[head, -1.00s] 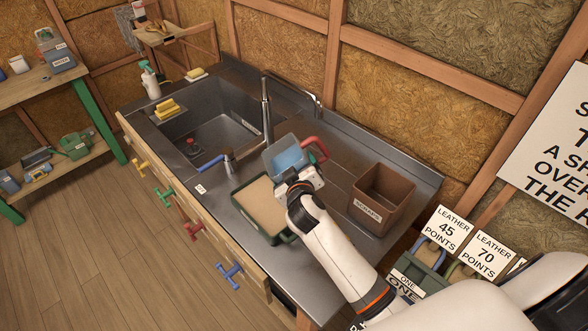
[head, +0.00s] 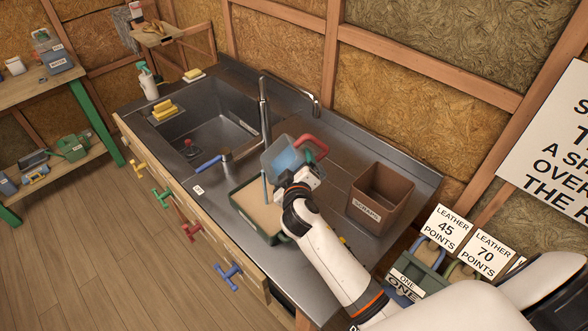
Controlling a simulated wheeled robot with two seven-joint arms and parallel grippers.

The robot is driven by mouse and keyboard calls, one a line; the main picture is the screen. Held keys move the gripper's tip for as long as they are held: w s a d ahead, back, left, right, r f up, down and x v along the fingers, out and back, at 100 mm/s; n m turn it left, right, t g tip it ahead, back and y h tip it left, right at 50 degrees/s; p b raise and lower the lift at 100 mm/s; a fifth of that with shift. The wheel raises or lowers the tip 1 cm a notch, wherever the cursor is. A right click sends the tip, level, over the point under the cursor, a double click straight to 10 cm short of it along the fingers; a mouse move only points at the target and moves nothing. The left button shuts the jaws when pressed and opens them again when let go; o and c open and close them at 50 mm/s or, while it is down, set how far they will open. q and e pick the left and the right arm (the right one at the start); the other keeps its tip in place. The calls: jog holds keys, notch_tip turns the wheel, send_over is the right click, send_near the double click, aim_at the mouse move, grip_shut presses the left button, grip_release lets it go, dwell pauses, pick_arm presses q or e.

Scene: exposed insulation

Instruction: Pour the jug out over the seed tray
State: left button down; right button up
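The jug (head: 280,158) is clear with blue liquid inside and has a red handle (head: 316,146). It is tilted in the air above the far end of the seed tray (head: 237,212), a green tray filled with pale tan material. A thin blue-grey stream (head: 264,188) runs from the jug's left side down to the tray. My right gripper (head: 300,178) is at the jug's near right side and appears shut on it; its fingertips are mostly hidden. My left gripper is not in view.
A brown labelled bin (head: 381,198) stands right of the tray on the steel counter (head: 334,180). The sink (head: 205,138) and its tall tap (head: 264,112) are to the left and behind. A blue lever (head: 208,163) lies close to the tray's far left corner.

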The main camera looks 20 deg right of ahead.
jog(key=shift+r, duration=0.1)
jog(key=shift+n+h+b, duration=0.4)
jog(key=shift+n+b, duration=0.35)
jog(key=shift+n, duration=0.15)
jog(key=shift+f+t, duration=0.25)
jog(key=shift+t, duration=0.05)
jog(key=shift+f+n+h+b, duration=0.1)
jog(key=shift+n+h+b, duration=0.3)
jog(key=shift+b, duration=0.1)
jog(key=shift+a+f+n+t+h+b, duration=0.25)
jog(key=shift+f+n+b, duration=0.15)
jog(key=shift+n+b, duration=0.45)
jog(key=shift+a+f+n+t+h+b, duration=0.2)
jog(key=shift+f+n+b, duration=0.3)
jog(key=shift+b, duration=0.6)
jog(key=shift+w+a+r+n+t+h, duration=0.1)
jog(key=shift+a+r+n+t+h, duration=0.25)
jog(key=shift+r+n, duration=0.5)
jog(key=shift+a+n+b, duration=0.15)
jog(key=shift+n+b, duration=0.2)
jog(key=shift+n, duration=0.05)
jog(key=shift+a+r+n+t+b, duration=0.3)
jog(key=shift+a+r+n, duration=0.1)
jog(key=shift+n, duration=0.3)
jog(key=shift+a+r+n+t+b, duration=0.15)
jog(key=shift+a+r+n+t, duration=0.15)
jog(key=shift+n, duration=0.4)
